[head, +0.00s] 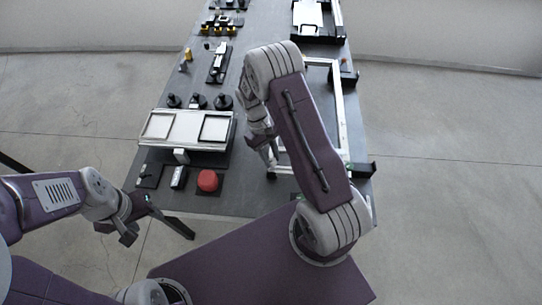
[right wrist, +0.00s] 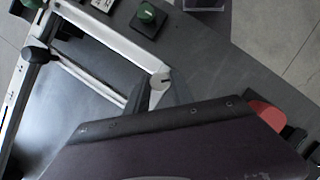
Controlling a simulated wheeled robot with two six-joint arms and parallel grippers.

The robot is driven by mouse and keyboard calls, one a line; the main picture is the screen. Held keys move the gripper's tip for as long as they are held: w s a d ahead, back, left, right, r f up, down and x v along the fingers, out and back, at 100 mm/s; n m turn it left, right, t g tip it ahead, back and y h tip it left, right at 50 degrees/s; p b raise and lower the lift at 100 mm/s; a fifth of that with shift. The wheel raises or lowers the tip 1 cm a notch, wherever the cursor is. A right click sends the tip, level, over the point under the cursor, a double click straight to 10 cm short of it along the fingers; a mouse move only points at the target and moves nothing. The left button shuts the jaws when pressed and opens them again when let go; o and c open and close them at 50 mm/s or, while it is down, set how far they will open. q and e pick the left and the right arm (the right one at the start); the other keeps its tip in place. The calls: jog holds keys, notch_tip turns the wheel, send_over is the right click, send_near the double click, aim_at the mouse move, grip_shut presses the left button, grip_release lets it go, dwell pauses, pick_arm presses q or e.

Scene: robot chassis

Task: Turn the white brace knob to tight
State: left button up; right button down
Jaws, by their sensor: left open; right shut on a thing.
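The white brace knob (right wrist: 160,81) shows in the right wrist view as a small round pale cap with a dark mark, at the end of a pale brace bar by the metal frame. In the head view I cannot make it out behind my right arm. My right gripper (head: 268,153) points down over the table by the frame's left side. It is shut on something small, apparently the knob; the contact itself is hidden. My left gripper (head: 139,217) is open and empty, off the table's near left corner.
The silver frame (head: 342,118) stands at the right of the dark table. A red button (head: 208,181) and a white-topped unit (head: 158,126) are to the left. Black parts and trays fill the far end.

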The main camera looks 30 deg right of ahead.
jog(key=shift+w+r+m+y, duration=0.15)
jog(key=shift+m+y, duration=0.35)
jog(key=shift+m, duration=0.7)
jog(key=shift+d+m, duration=0.1)
jog(key=shift+m, duration=0.2)
jog(key=c, duration=1.1)
grip_release()
jog(key=b+v, duration=0.1)
jog(key=v, duration=0.8)
